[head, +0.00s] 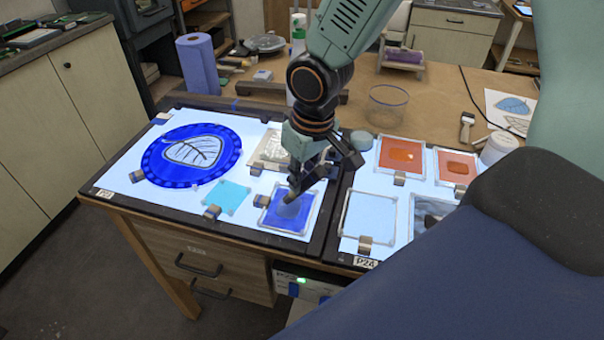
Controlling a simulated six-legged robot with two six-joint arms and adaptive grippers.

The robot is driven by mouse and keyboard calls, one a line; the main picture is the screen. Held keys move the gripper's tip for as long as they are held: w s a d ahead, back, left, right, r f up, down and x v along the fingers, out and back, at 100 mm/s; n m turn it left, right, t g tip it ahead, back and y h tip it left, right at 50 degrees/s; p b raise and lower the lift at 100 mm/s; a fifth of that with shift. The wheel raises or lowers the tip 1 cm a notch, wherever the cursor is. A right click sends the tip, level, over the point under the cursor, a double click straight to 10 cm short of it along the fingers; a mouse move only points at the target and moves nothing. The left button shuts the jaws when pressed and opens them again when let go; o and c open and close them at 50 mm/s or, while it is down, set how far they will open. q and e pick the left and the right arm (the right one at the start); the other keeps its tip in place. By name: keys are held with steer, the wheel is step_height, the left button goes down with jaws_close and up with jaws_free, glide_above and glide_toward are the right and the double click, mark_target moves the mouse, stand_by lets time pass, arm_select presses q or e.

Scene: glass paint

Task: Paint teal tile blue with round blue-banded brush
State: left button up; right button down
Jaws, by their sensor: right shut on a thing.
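The teal tile (227,197) lies flat on the lit left panel, with a small clamp block at its lower left corner. My right gripper (299,188) points down over the framed blue pane (283,218), to the right of the teal tile and apart from it. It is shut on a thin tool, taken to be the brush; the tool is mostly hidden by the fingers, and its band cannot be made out. A paler patch shows on the blue pane under the gripper. My left gripper is not in view.
A round blue leaf panel (160,155) lies left on the lit panel. Framed orange panes (401,156) and a pale pane (370,215) lie right. A glass bowl (387,103) and blue paper roll (198,64) stand behind. Small clamp blocks stand around the tiles.

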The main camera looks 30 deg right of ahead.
steer(key=shift+d+f, duration=0.1)
steer(key=shift+f, duration=0.2)
steer(key=shift+a, duration=0.2)
steer(key=shift+d+f+b, duration=0.1)
steer(key=shift+d+b, duration=0.05)
steer(key=shift+b, duration=0.15)
steer(key=shift+f, duration=0.1)
stand_by(0.7)
